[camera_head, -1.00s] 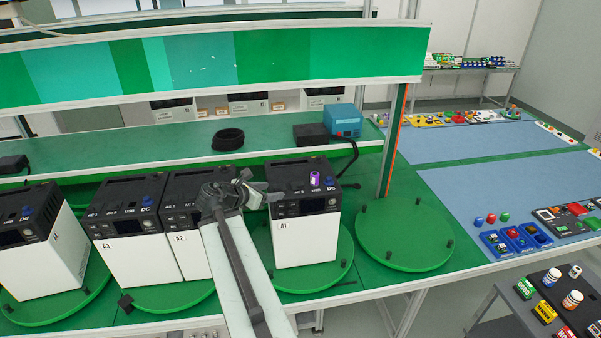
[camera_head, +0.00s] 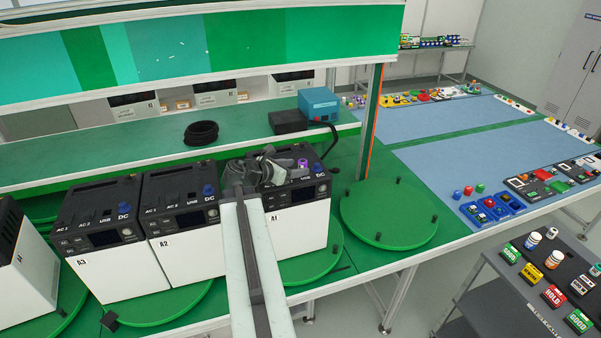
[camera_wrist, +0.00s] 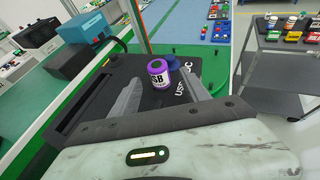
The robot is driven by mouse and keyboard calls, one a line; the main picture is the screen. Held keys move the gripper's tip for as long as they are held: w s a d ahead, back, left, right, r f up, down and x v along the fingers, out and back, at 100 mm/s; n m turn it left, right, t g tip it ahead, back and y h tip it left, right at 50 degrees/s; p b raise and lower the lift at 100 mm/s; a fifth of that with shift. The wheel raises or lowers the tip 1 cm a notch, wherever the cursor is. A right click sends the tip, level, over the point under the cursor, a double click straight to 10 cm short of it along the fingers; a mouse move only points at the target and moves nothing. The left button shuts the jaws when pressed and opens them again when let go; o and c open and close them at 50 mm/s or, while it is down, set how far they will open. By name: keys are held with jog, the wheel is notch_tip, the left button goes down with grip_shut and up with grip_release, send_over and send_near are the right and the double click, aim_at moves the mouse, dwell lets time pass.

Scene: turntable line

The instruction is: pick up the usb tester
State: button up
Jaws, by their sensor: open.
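The usb tester is a small purple cylinder with a white label, and it stands upright on top of the box marked A1. In the wrist view the usb tester (camera_wrist: 158,73) is between and slightly beyond the fingers of my gripper (camera_wrist: 160,95), which are spread apart and empty. In the head view the usb tester (camera_head: 303,163) shows just right of my gripper (camera_head: 278,170), which is over the top of box A1 (camera_head: 300,218). A blue knob (camera_wrist: 173,62) is right behind the tester in the wrist view. The arm hides part of box A1.
Boxes A2 (camera_head: 185,258) and A3 (camera_head: 112,275) stand to the left on green turntables. An empty green turntable (camera_head: 388,212) is to the right. A blue device (camera_head: 319,103) and a black coil (camera_head: 201,133) sit on the shelf behind. A grey cart (camera_head: 480,290) stands at the lower right.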

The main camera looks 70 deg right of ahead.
aim_at(303, 166)
jog(key=b+x, duration=0.1)
jog(key=x, duration=0.3)
jog(key=shift+d+f, duration=0.2)
jog(key=shift+d, duration=0.05)
jog(key=shift+s+r, duration=0.1)
jog(key=shift+r, duration=0.05)
grip_shut()
